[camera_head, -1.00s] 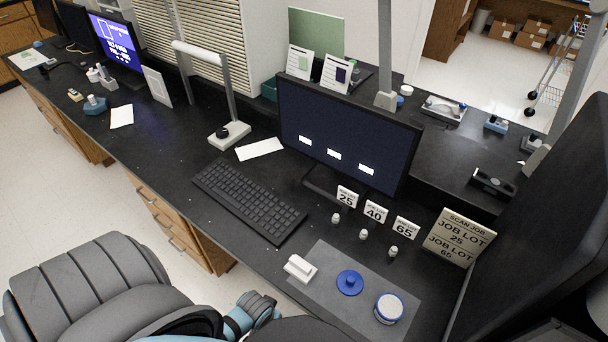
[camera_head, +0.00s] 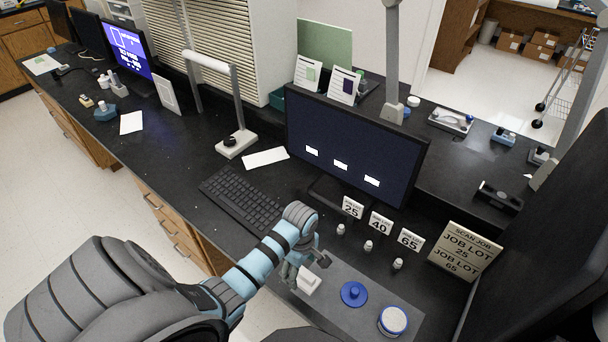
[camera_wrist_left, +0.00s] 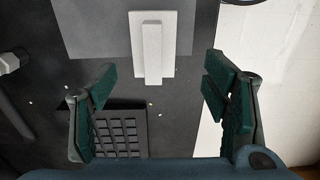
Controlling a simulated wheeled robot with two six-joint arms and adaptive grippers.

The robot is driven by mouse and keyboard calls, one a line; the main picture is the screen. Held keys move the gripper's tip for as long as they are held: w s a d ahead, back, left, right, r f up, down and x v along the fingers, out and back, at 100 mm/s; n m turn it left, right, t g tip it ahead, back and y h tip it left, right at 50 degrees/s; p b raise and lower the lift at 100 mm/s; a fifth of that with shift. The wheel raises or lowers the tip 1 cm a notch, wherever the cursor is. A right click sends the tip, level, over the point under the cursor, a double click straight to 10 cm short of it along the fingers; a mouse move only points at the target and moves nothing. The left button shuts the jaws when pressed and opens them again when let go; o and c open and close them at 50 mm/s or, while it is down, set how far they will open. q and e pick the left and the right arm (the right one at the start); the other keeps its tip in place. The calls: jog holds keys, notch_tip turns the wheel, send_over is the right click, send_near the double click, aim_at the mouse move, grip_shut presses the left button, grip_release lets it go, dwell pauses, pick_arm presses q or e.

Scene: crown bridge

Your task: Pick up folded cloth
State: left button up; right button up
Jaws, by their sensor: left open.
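The folded cloth (camera_head: 309,283) is a small white block-like piece with a raised strip, lying on the grey mat (camera_head: 345,300) near the desk's front edge. My left gripper (camera_head: 306,266) is over the mat's left end, just above and behind the cloth, and partly covers it in the head view. In the left wrist view the open left gripper (camera_wrist_left: 160,88) has nothing between its dark green pads. There the cloth (camera_wrist_left: 154,48) shows beyond the fingertips, near the middle and apart from them. My right gripper is not in view.
A blue knobbed disc (camera_head: 354,294) and a blue-and-white round container (camera_head: 392,321) sit on the mat. The keyboard (camera_head: 240,203) lies to the left. Small vials (camera_head: 368,246), number cards (camera_head: 380,225) and the monitor (camera_head: 350,145) stand behind the mat.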

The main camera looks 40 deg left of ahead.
aim_at(301, 271)
pick_arm(q)
jog(key=f, duration=0.1)
jog(key=f+b, duration=0.1)
jog(key=f, duration=0.3)
jog(key=shift+w+a+f+b, duration=0.25)
jog(key=shift+w+a+b, duration=0.05)
jog(key=shift+w+b, duration=0.1)
jog(key=shift+r, duration=0.1)
jog(key=c, duration=1.3)
jog(key=shift+o, duration=0.2)
notch_tip(301, 271, up, 9)
jog(key=p, duration=0.3)
jog(key=shift+r, duration=0.55)
